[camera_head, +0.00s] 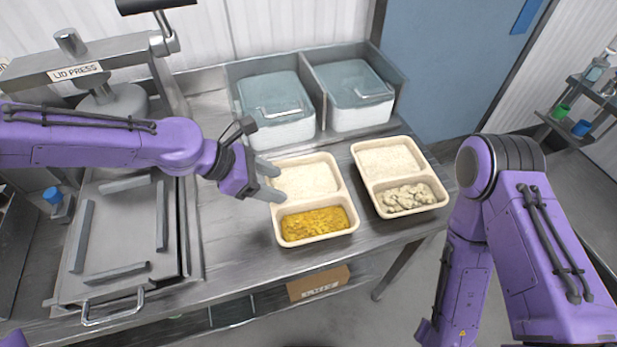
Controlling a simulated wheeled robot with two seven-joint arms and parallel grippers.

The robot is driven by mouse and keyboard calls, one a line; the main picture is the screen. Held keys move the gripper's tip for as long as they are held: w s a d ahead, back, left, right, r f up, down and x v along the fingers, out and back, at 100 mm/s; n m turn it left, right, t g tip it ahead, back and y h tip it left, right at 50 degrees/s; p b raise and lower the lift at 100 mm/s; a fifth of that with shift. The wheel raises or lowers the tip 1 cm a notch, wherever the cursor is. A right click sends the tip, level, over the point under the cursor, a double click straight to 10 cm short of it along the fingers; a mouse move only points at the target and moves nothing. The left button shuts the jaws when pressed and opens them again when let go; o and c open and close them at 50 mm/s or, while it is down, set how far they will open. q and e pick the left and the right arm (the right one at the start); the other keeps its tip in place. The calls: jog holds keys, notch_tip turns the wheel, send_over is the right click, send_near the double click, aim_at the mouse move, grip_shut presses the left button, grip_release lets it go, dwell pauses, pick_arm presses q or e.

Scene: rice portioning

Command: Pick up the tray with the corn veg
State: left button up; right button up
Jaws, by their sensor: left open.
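A beige two-compartment tray (351,207) sits near the middle of the metal table. Its rear compartment holds white rice and its front one holds a yellow, corn-like filling (314,224). My left gripper (273,182) is open at this tray's left edge, with its fingertips over or beside the rim; I cannot tell whether they touch it. No tray wall is clearly between the fingers. My right arm comes down at the right of the view, and its gripper does not show.
A second beige tray (436,173) with rice and pale chunks sits close to the right, near the table's right edge. Two lidded bins (275,108) stand behind. A lid press (95,75) and a metal frame with a handle are at left. A cardboard box (318,284) is below.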

aim_at(303, 201)
pick_arm(q)
jog(key=d+f, duration=0.1)
jog(key=s+d+f, duration=0.1)
jog(key=d+f, duration=0.1)
jog(key=shift+s+d, duration=0.15)
jog(key=shift+d, duration=0.05)
jog(key=x, duration=0.3)
jog(key=p+x, duration=0.1)
jog(key=shift+w+f, duration=0.35)
jog(key=shift+f, duration=0.1)
jog(key=shift+d+f, duration=0.2)
jog(key=shift+f, duration=0.05)
jog(key=shift+d, duration=0.15)
jog(key=shift+s+r, duration=0.1)
jog(key=shift+s, duration=0.05)
jog(key=shift+c, duration=0.9)
grip_shut()
